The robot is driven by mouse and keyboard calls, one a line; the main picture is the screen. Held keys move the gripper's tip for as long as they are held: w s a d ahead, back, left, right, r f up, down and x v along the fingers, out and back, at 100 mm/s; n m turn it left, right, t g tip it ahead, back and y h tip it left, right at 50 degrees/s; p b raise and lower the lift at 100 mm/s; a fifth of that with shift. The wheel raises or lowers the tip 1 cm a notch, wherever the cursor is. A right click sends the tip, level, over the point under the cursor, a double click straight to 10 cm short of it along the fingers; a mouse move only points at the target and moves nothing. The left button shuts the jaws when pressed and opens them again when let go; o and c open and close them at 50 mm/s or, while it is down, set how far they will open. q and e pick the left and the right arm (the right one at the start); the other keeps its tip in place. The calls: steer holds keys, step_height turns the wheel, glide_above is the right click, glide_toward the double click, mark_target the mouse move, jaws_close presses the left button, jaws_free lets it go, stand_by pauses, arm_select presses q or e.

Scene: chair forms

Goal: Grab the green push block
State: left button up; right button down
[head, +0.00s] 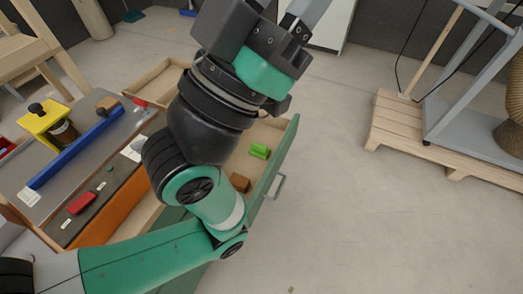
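A small bright green block (260,151) lies inside an open drawer with a green front panel (276,170). It sits towards the far end of the drawer, just right of my arm. My arm comes in from the lower left, bends and rises across the middle of the head view. No other gripper can be made out in this view.
A brown block (240,183) lies in the same drawer. On the workbench are a blue bar (75,148), a red block (82,203) and a yellow stand (45,120). A wooden pallet (440,140) stands at the right. The floor right of the drawer is clear.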

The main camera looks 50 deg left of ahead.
stand_by(0.4)
arm_select(q)
steer(key=o, duration=0.9)
